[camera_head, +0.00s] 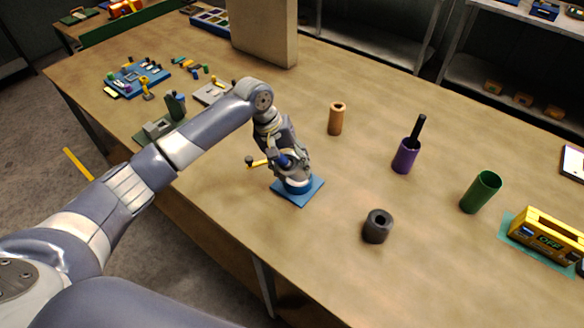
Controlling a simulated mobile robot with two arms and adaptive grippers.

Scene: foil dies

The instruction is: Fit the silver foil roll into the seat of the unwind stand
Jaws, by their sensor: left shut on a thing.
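My left gripper (290,170) points down over a small square blue plate (312,196). A round blue-and-pale part (298,187) stands on the plate directly under the fingers. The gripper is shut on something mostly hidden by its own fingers. A short yellow bar with a black knob (256,163) sticks out to its left; I cannot tell what it belongs to. No roll is plainly silver. A dark grey hollow roll (377,227) stands upright to the right of the plate. Which piece is the unwind stand is unclear. My right gripper is not in view.
A copper-brown roll (336,118), a purple cup with a black rod (405,153) and a green cylinder (481,192) stand upright. A yellow device (546,236) is at the right. A brown block (264,32) stands at the back. The table (330,255) is clear in front.

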